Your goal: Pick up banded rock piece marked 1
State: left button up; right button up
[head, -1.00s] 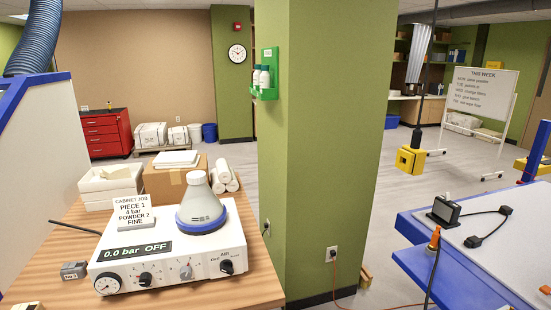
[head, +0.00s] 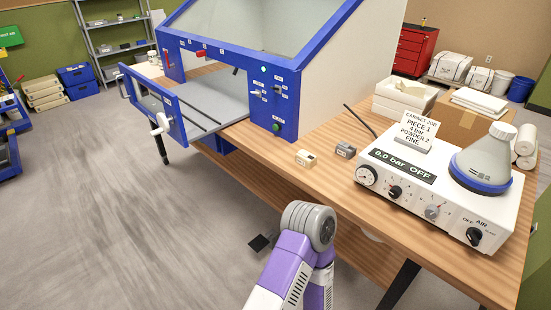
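Two small blocks lie on the wooden bench top between the blue cabinet and the white control unit. One is a cream block (head: 306,157) with a small dark mark. The other is a grey block (head: 346,150) with a pale label. Both are too small to read, so I cannot tell whether either is the banded rock piece marked 1. Part of my own purple and grey arm rises at the bottom centre, in front of the bench. No gripper fingers show in the head view.
The blue blasting cabinet (head: 287,105) has its blue-framed side door (head: 150,105) standing open on the left. The control unit (head: 440,190) reads 0.0 bar OFF, with a job card (head: 405,131) for piece 1 on top. Open floor lies at left.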

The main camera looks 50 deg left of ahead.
aim_at(305, 158)
jog(key=u, duration=2)
jog(key=k, duration=0.65)
jog(key=u, duration=0.85)
jog(key=i, duration=1.35)
jog(key=z, duration=0.85)
jog(key=i, duration=1)
jog(key=z, duration=1.1)
